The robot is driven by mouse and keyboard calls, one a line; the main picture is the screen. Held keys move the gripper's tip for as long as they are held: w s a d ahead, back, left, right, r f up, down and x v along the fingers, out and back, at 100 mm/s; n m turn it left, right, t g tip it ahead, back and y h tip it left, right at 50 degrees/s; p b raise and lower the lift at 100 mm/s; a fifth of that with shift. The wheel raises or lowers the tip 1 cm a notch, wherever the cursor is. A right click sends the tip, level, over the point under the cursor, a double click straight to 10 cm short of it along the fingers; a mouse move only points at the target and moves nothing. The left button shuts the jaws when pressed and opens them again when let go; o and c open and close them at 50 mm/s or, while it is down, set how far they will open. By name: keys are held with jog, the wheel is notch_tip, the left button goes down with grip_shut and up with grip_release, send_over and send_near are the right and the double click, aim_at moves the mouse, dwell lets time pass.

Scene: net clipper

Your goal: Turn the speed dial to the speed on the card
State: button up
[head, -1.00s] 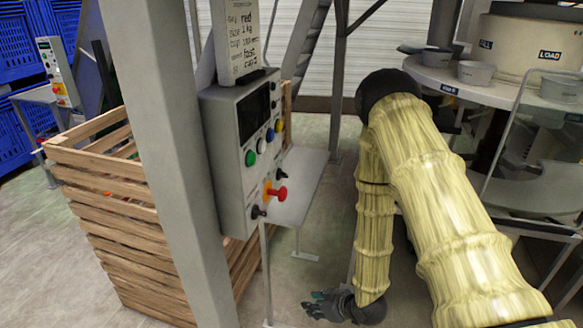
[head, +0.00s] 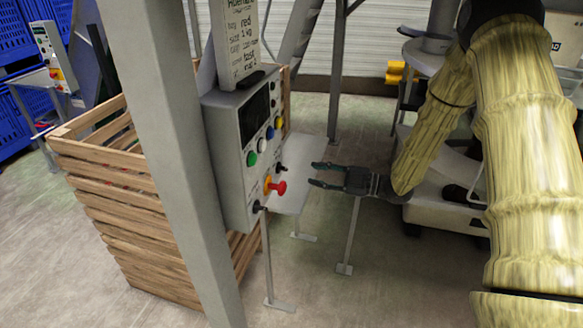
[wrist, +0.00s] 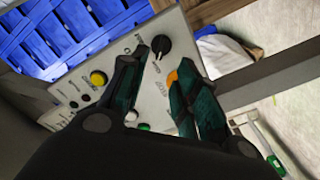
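The grey control box (head: 232,165) stands behind a post, with a dark screen, coloured buttons and a red mushroom button. Two black knobs show on it, an upper one (head: 281,168) and a lower one (head: 257,206); I cannot tell which is the speed dial. A black knob (wrist: 160,45) also shows in the wrist view, just past my fingertips. The handwritten card (head: 241,45) stands on top of the box; "red" and "fast" seem readable, the rest is unclear. My gripper (head: 316,174) is open and empty, right of the box, pointing at its face, apart from it.
The post (head: 165,130) stands left of the box, with a slatted wooden crate (head: 115,215) behind. A pale shelf (head: 312,160) on thin legs lies behind my gripper. Another control box (head: 52,55) stands far left. Floor in front is clear.

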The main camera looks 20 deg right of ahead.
aim_at(286, 169)
jog(key=p+x, duration=0.2)
jog(key=x, duration=0.6)
jog(key=shift+w+a+p, duration=0.25)
jog(key=shift+p, duration=0.15)
jog(key=shift+c, duration=0.4)
grip_shut()
